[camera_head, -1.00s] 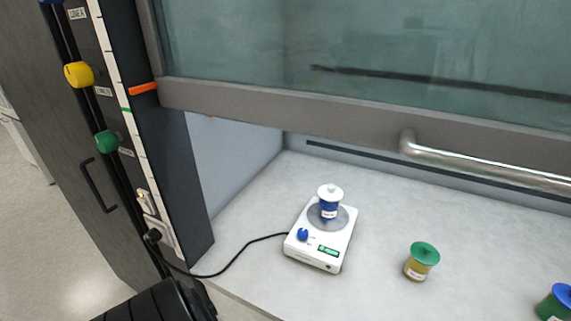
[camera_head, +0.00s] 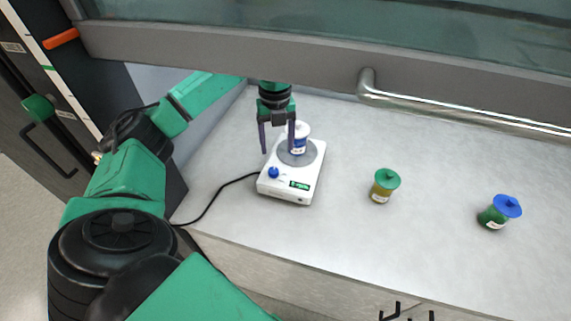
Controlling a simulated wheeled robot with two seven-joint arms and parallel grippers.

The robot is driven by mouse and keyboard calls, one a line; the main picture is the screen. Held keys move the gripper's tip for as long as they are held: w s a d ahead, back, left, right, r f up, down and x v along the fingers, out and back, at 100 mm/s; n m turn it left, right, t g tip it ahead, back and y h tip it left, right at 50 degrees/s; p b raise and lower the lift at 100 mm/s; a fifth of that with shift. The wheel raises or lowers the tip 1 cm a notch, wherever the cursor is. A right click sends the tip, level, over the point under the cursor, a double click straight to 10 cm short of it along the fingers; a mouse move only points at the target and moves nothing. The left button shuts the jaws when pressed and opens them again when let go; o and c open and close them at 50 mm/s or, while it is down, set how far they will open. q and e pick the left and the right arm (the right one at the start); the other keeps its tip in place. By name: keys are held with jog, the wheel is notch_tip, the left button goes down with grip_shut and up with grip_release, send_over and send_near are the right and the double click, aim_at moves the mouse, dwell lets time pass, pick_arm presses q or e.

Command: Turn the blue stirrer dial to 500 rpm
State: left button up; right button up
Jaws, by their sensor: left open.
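The blue stirrer dial (camera_head: 273,172) is on the front left of a white stirrer (camera_head: 284,188), beside a small green display (camera_head: 299,185). A blue container with a white lid (camera_head: 299,140) stands on the stirrer's round grey plate. My left gripper (camera_head: 277,150) is open and points down above the stirrer, its fingers apart. Its right finger partly overlaps the container in the picture; I cannot tell whether they touch. Nothing is between the fingers. The dial's setting is too small to read. My right gripper is not clearly seen; only dark tips show at the bottom edge.
A raised sash with a metal handle bar (camera_head: 450,112) spans the top. A green-lidded yellow jar (camera_head: 384,185) and a blue-lidded green jar (camera_head: 499,211) stand to the right. A black cable (camera_head: 216,196) runs left from the stirrer. The counter between the jars is clear.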

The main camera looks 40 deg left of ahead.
pick_arm(q)
notch_tip(320, 180, up, 3)
jog(key=a, duration=0.1)
jog(key=n+p, duration=0.1)
jog(key=p, duration=0.1)
send_over(274, 170)
jog(key=f, duration=0.8)
jog(key=shift+s+a+f, duration=0.1)
jog(key=shift+a, duration=0.15)
jog(key=f, duration=0.1)
jog(key=f+p, duration=0.1)
jog(key=f, duration=0.3)
jog(key=shift+d, duration=0.25)
jog(key=shift+a+f, duration=0.1)
jog(key=shift+f, duration=0.5)
grip_shut()
pick_arm(e)
jog(key=r, duration=0.3)
jog(key=shift+d+r, duration=0.1)
jog(key=shift+d, duration=0.2)
